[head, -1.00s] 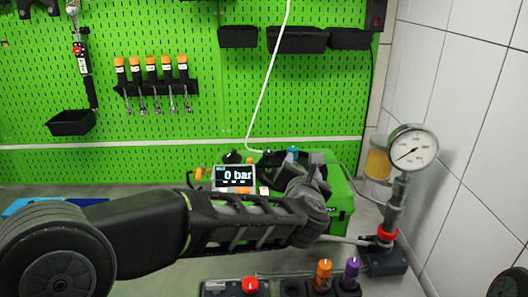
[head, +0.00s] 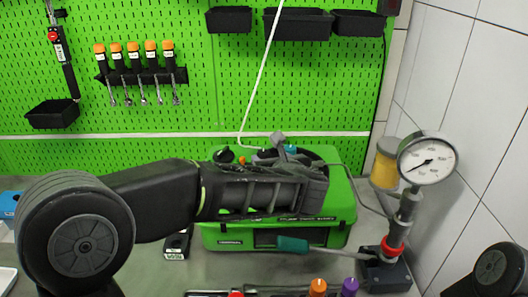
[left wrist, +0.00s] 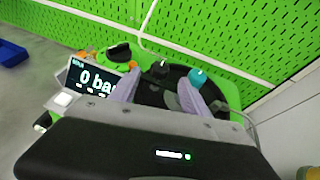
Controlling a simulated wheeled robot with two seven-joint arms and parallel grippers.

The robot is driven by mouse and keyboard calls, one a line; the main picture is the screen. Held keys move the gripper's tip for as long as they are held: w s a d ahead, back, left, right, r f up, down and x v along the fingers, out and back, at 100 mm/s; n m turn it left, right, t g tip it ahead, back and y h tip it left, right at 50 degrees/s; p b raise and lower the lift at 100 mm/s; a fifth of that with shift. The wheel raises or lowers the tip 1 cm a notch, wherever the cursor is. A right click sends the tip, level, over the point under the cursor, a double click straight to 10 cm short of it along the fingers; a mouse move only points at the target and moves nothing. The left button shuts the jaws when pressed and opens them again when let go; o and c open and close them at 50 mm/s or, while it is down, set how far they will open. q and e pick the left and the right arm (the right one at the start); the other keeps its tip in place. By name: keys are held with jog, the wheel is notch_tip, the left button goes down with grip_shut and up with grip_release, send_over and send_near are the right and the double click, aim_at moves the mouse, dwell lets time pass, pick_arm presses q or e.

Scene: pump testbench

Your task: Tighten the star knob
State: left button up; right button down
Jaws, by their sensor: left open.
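The green pump case (head: 345,205) stands on the bench at the foot of the pegboard. My left gripper (head: 285,148) is above its top and hides much of it. In the left wrist view my left gripper (left wrist: 160,88) is open, with two pale fingers spread. A black knob (left wrist: 158,70) shows between and beyond the fingers, and a teal knob (left wrist: 198,78) is by the right finger. Another black knob (left wrist: 118,52) is farther left. I cannot tell for sure which is the star knob. No contact is visible. My right gripper is not in view.
A display reading 0 bar (left wrist: 95,77) sits beside the left finger. A pressure gauge (head: 427,160) on a black base stands to the right of the case. A teal-handled tool (head: 292,244) and orange and purple knobs are in front. A white cable hangs behind.

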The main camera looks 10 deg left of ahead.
aim_at(265, 154)
pick_arm(q)
jog(key=p+x, duration=0.2)
jog(key=x, duration=0.5)
jog(key=shift+w+p, duration=0.1)
jog(key=shift+p, duration=0.2)
jog(key=shift+w+a+f, duration=0.25)
jog(key=shift+w, duration=0.1)
jog(key=shift+c, duration=0.3)
grip_shut()
